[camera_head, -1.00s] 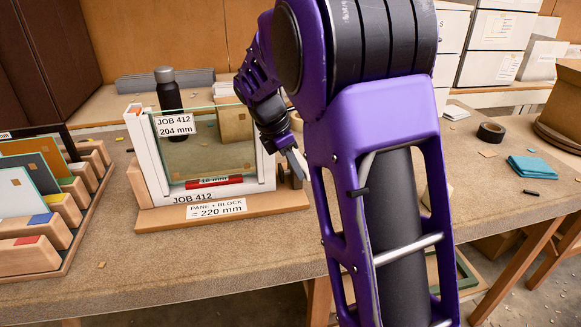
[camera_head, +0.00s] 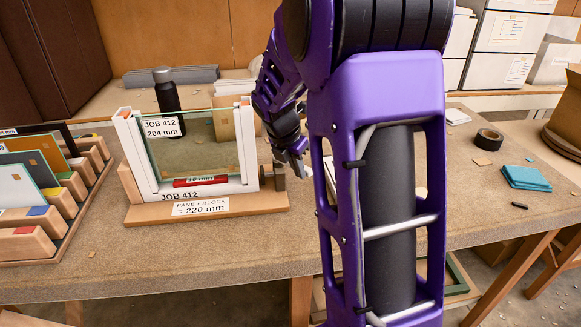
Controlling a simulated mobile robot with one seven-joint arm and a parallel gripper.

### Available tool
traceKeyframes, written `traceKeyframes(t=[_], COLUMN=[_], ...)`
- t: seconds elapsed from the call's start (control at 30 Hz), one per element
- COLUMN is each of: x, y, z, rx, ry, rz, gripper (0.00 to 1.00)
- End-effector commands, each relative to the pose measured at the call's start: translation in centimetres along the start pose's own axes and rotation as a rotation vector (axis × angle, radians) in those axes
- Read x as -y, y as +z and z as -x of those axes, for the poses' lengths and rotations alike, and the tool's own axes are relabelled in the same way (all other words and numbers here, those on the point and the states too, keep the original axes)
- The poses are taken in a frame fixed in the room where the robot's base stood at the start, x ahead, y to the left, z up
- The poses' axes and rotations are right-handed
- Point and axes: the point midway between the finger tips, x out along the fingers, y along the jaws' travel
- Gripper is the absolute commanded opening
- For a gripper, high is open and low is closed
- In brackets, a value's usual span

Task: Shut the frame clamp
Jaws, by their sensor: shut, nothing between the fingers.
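The white frame (camera_head: 250,186) stands upright on a wooden base (camera_head: 150,214), marked JOB 412. It holds a clear glass pane (camera_head: 205,150) labelled 204 mm, with a red block (camera_head: 208,181) low in the frame. The frame clamp (camera_head: 278,177), a dark metal piece with a round end, sits at the base's right end beside the frame's right upright. I cannot tell whether it presses on the frame. My gripper (camera_head: 301,170) is shut and empty, pointing down just right of the clamp, apparently apart from it. My arm covers the area farther right.
A wooden rack (camera_head: 62,240) with coloured panes stands at the left. A dark bottle (camera_head: 167,92) is behind the frame. Black tape (camera_head: 489,139) and a teal cloth (camera_head: 526,178) lie at the right. The bench front below the base is clear.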

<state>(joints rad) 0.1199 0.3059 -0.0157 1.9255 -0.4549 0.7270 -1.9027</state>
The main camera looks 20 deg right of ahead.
Motion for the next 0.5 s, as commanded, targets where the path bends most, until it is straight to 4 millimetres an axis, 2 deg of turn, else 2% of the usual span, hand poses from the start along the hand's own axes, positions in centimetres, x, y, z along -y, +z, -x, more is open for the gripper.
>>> traceKeyframes(t=[0.33,0.5], x=[0.7,0.6], y=[2.3,3.3], z=[-0.9,-1.3], rx=[0.001,0.001], ry=[0.097,0.094], rz=[0.236,0.233], gripper=[0.0,0.0])
